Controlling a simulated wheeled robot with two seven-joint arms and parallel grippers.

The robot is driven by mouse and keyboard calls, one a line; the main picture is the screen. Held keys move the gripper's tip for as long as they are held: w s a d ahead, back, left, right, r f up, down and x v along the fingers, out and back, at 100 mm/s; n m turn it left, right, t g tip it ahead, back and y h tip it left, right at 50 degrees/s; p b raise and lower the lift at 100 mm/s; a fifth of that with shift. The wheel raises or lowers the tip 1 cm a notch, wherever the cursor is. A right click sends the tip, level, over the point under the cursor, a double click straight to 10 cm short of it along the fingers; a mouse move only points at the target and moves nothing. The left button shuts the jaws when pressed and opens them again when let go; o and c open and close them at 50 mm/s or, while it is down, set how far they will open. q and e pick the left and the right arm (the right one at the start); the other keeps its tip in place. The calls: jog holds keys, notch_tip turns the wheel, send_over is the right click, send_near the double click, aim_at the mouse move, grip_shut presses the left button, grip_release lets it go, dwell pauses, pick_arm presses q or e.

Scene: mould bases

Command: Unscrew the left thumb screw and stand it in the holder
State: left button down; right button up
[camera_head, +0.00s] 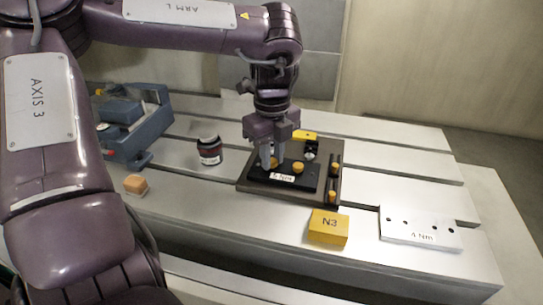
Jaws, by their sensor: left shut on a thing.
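My left gripper (270,160) points down over the black mould plate (310,183), its jaws closed on the left thumb screw (275,161). Only a bit of that screw's orange head shows beside the fingers. I cannot tell whether it is still seated in the plate. Another orange thumb screw (298,167) stands in the plate just to the right. A white plate with a row of dark holes (400,230), marked "4 Nm", lies at the front right; it may be the holder. My right gripper is not in view.
The mould plate sits on a dark base (253,187) with more orange knobs along its right side. A yellow "N3" block (328,227) sits in front.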

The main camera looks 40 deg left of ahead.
pick_arm(q)
jog(key=c, duration=1.6)
grip_release()
jog(key=shift+a+f, duration=0.2)
jog(key=shift+a, duration=0.05)
jog(key=o, duration=0.4)
jog(key=shift+s+a, duration=0.25)
jog(key=shift+f, duration=0.15)
